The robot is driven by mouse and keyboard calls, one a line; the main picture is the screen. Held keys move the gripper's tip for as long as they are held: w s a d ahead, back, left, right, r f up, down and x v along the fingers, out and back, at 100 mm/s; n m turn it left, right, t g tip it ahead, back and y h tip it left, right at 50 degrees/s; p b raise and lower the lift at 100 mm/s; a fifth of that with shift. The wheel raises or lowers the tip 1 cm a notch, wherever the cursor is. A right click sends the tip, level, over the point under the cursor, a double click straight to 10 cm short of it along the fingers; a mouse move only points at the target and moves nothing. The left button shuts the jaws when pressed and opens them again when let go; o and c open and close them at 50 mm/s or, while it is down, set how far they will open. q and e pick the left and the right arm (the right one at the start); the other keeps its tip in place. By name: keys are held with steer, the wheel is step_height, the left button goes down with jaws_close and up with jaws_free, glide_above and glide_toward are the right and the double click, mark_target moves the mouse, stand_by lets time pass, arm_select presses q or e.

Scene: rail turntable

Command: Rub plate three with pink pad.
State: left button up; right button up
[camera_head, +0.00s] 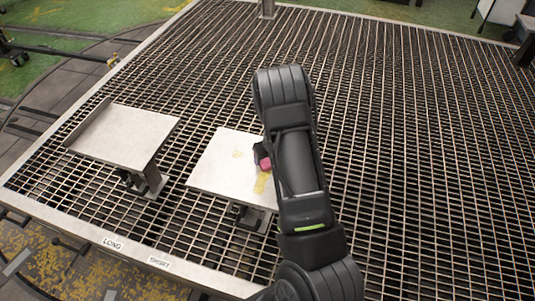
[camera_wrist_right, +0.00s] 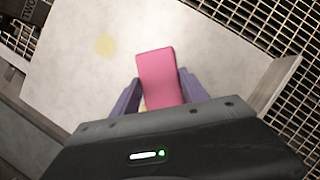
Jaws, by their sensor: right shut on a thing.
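My right gripper (camera_head: 260,155) is shut on the pink pad (camera_head: 265,164), over the right part of a pale plate (camera_head: 212,170). In the right wrist view the pink pad (camera_wrist_right: 158,75) stands between the two purple fingers of the gripper (camera_wrist_right: 160,92). The plate (camera_wrist_right: 75,75) lies beneath it; whether pad and plate touch I cannot tell. My arm hides the plate's right edge. No number on this plate is readable. My left gripper is out of view.
A second pale plate (camera_head: 125,133) with a raised left edge stands on a post to the left. Both plates rise above an open metal grating (camera_head: 400,130). Labels LONG (camera_head: 112,244) and SHORT (camera_head: 159,262) sit on the front frame. The grating to the right is clear.

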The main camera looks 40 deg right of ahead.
mark_target(262, 166)
steer(key=shift+s+a, duration=0.25)
steer(key=shift+a, duration=0.3)
steer(key=shift+s+a+b, duration=0.25)
steer(key=shift+a+b, duration=0.1)
steer(key=shift+a, duration=0.2)
steer(key=shift+s+a+b, duration=0.25)
steer(key=shift+a+b, duration=0.05)
steer(key=shift+a, duration=0.25)
steer(key=shift+s+a+r, duration=0.1)
steer(key=shift+s+a, duration=0.1)
steer(key=shift+a, duration=0.1)
steer(key=shift+s+a+f+b, duration=0.15)
steer(key=shift+s+a+b, duration=0.15)
steer(key=shift+a+b, duration=0.25)
steer(key=shift+s+a+f+b, duration=0.1)
steer(key=shift+s+a+b, duration=0.15)
steer(key=shift+a+b, duration=0.25)
steer(key=shift+s+a+r, duration=0.1)
steer(key=shift+s+a, duration=0.15)
steer(key=shift+a, duration=0.2)
